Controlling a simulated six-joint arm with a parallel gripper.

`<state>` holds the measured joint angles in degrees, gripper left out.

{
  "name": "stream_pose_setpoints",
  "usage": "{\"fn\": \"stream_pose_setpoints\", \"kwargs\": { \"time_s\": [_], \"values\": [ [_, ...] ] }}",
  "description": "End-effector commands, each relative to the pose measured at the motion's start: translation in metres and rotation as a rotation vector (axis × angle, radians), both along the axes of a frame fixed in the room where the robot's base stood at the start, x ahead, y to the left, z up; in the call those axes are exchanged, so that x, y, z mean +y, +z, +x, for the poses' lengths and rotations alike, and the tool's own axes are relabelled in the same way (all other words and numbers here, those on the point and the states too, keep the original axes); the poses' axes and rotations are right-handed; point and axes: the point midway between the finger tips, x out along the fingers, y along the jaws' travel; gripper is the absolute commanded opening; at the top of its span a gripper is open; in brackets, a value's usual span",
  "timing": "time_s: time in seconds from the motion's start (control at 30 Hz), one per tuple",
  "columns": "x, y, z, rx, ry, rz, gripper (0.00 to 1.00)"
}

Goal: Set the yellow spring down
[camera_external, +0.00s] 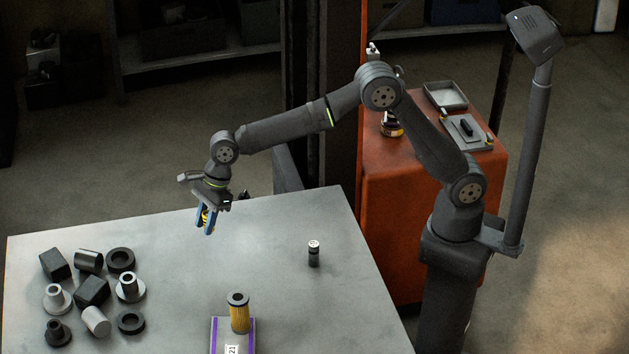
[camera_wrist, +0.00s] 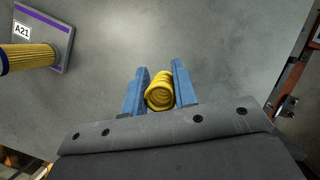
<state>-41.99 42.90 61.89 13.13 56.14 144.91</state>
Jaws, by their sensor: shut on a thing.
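My gripper (camera_external: 206,220) has blue fingers and is shut on the yellow spring (camera_external: 204,216). It holds the spring in the air above the far left part of the grey table (camera_external: 180,270). In the wrist view, the yellow spring (camera_wrist: 160,92) sits between the two blue fingers of my gripper (camera_wrist: 158,85), with its coils showing. Bare table surface shows beyond the fingertips.
A yellow filter (camera_external: 239,315) with a dark top stands on a purple-edged plate (camera_external: 218,335) labelled A21 in the wrist view. Several dark and grey parts (camera_external: 92,291) lie at the left. A small dark cylinder (camera_external: 314,254) stands at the right. The table's middle is clear.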

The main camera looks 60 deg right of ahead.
Motion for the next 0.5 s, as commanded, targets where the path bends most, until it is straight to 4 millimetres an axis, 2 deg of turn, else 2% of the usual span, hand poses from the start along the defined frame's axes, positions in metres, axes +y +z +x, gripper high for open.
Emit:
{"fn": "stream_pose_setpoints", "kwargs": {
  "time_s": [0.03,0.2,0.5],
  "values": [
    [-0.019,0.001,0.005,0.001,0.02,0.0,0.03],
    [-0.084,0.001,0.012,0.001,0.15,0.002,0.03],
    [-0.198,0.002,0.001,0.002,0.409,0.002,0.03]
  ]
}}
